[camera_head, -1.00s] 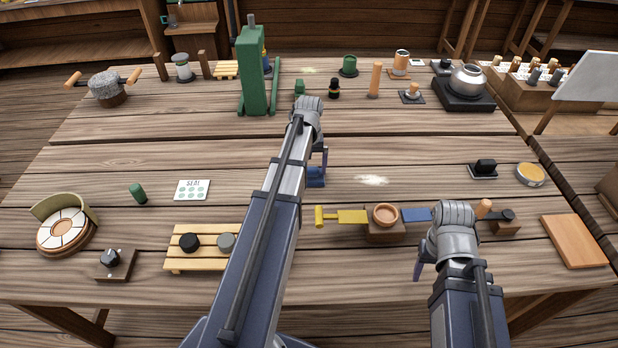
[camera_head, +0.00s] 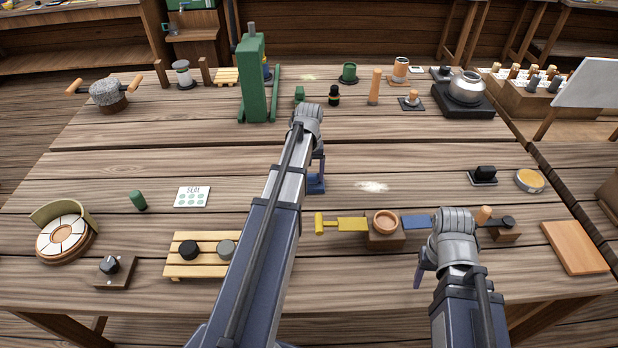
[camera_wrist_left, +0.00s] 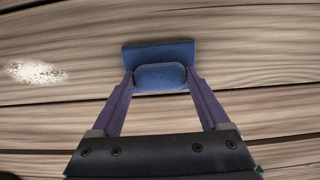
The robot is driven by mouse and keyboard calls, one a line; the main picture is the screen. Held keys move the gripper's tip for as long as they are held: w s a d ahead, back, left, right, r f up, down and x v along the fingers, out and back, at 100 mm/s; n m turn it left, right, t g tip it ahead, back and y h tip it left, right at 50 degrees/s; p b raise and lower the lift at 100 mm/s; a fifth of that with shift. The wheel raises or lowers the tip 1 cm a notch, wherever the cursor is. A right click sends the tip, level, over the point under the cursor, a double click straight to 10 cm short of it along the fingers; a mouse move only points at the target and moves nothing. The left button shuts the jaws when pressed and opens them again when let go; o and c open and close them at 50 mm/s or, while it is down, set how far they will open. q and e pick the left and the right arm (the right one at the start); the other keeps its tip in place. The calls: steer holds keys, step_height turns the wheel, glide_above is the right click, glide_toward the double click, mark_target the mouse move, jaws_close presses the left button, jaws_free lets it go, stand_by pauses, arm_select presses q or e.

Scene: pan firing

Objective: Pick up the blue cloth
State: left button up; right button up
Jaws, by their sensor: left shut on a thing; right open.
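The blue cloth (camera_wrist_left: 160,77) is a rounded, folded-looking blue pad between the fingertips of my left gripper (camera_wrist_left: 160,84) in the left wrist view. A flat blue piece (camera_wrist_left: 158,51) shows right behind it; I cannot tell whether they are one thing. In the head view the blue cloth (camera_head: 316,184) shows just below my left gripper (camera_head: 318,168), partly hidden by my arm. My left gripper is shut on it, low over the middle of the table. My right gripper (camera_head: 424,267) is open and empty near the table's front edge.
A green press (camera_head: 252,80) stands behind my left arm. A small clay bowl on a wooden block (camera_head: 386,238), with yellow and blue plates beside it, lies between the arms. A white powder patch (camera_head: 372,187) marks the mostly clear table middle.

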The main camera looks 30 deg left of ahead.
mark_target(310, 175)
arm_select(q)
step_height(310, 175, up, 10)
steer(key=p, duration=1)
steer(key=o, duration=0.8)
steer(key=c, duration=1)
steer(key=shift+c, duration=0.2)
steer(key=shift+d+f, duration=0.1)
